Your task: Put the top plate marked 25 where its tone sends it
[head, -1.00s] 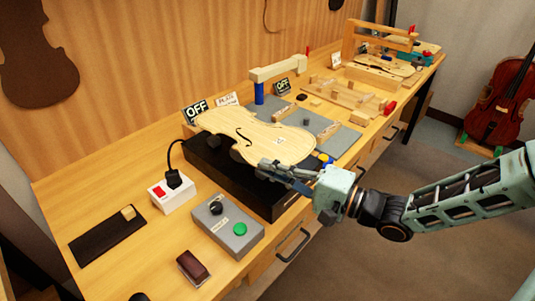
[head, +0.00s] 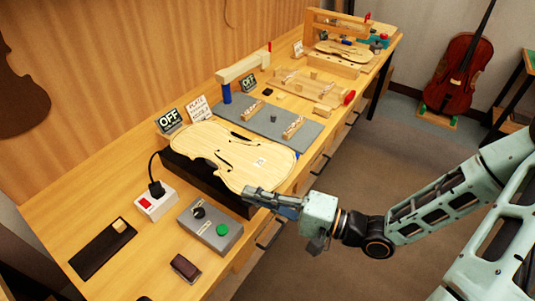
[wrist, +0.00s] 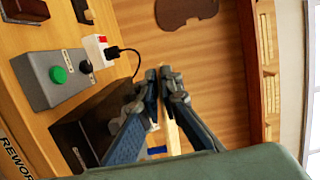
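The top plate marked 25 (head: 215,147) is a pale violin-shaped plate with f-holes and a small white label. In the head view it is roughly level over the black box (head: 207,184). I cannot tell whether it rests on the box or hangs just above it. My gripper (head: 250,192) is at the plate's near edge, its fingers closed on that edge. The label's digits are too small to read surely.
A grey control box (head: 210,226) with a green button and a white switch box (head: 155,202) stand left of the black box. Behind are OFF signs (head: 169,120), a grey mat (head: 262,124) and a blue-posted clamp (head: 227,95). A cradle (head: 335,65) stands at the far end.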

